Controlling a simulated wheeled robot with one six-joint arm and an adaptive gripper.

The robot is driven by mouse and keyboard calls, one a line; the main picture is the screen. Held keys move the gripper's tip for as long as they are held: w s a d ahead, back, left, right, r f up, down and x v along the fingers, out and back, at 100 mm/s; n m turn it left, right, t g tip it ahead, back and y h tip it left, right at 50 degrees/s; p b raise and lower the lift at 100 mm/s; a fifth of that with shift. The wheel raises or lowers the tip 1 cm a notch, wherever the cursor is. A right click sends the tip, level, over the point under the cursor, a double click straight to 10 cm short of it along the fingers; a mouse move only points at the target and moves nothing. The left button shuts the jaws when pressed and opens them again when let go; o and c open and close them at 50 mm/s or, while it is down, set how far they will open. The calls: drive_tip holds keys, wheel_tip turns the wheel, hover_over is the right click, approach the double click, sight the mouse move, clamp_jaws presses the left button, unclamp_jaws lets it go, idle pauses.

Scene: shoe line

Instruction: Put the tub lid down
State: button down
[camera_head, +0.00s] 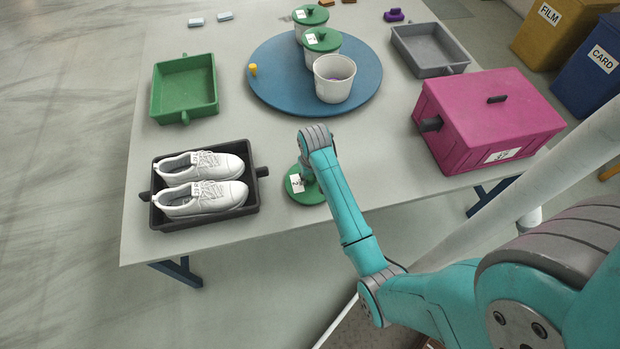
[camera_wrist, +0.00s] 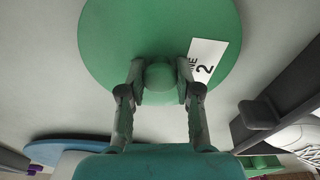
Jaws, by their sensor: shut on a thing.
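The green tub lid (camera_head: 310,192) is at the front of the table, right of the shoe tray. In the wrist view the round lid (camera_wrist: 110,45) shows with a white label marked "2" and a round knob. My gripper (camera_wrist: 160,84) is shut on the knob, one finger on each side. In the head view my gripper (camera_head: 305,172) is partly hidden by my arm. Whether the lid touches the table I cannot tell. An uncovered white tub (camera_head: 334,88) stands on the blue round turntable (camera_head: 275,95), with something purple inside.
Two lidded tubs (camera_head: 322,42) stand behind the open one. A dark tray (camera_head: 160,218) with white shoes is left of the lid. A pink box (camera_head: 495,120) stands at right, a green tray (camera_head: 184,88) at left and a grey tray (camera_head: 428,50) at back right. Bare table surrounds the lid.

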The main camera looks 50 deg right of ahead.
drive_tip(key=shift+f, duration=0.85)
drive_tip(key=shift+f, duration=0.15)
drive_tip(key=c, duration=0.8)
unclamp_jaws()
